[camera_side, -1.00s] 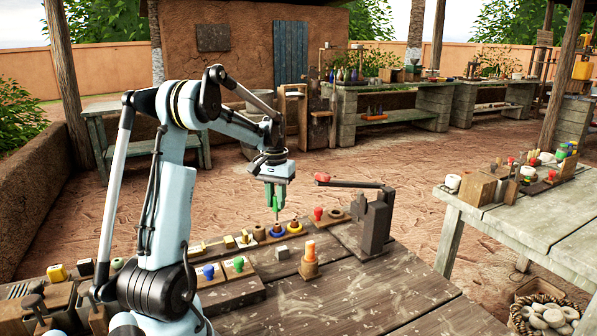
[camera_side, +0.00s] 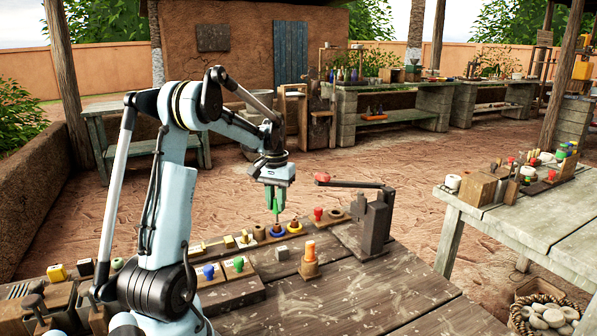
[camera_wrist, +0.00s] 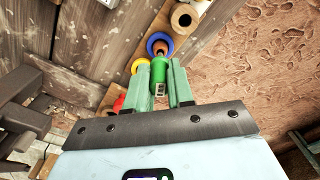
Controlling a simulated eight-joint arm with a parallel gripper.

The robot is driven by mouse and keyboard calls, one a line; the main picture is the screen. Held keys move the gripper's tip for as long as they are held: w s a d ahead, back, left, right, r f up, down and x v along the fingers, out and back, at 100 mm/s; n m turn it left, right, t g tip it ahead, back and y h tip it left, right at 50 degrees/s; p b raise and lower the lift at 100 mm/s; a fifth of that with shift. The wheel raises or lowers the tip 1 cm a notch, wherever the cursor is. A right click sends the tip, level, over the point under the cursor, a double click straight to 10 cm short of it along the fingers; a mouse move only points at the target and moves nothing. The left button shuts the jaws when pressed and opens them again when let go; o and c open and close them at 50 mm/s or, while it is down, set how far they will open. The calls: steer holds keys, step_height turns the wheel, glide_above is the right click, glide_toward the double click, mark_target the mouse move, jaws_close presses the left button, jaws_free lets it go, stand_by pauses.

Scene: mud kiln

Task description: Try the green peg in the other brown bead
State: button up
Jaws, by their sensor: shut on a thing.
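My gripper (camera_side: 276,207) is shut on the green peg (camera_wrist: 159,68), which points down. It is over the brown bead with the blue ring (camera_side: 277,232), and that bead also shows in the wrist view just beyond the peg (camera_wrist: 160,44). The peg's lower end is at or just above this bead; I cannot tell whether it has entered. The brown bead with the yellow ring (camera_side: 294,227) is to the right in the side view. A plain brown bead (camera_side: 259,232) is to the left.
A red peg (camera_side: 318,214) stands in the same row, near a dark metal stand with a red-tipped lever (camera_side: 376,222). An orange peg on a wooden base (camera_side: 310,262) and a small grey cube (camera_side: 282,253) are nearer. The front right tabletop is clear.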

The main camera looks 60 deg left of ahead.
mark_target(276, 211)
steer(key=shift+f, duration=1.75)
stand_by(1.5)
steer(key=shift+r, duration=0.15)
stand_by(0.7)
steer(key=shift+r, duration=2.9)
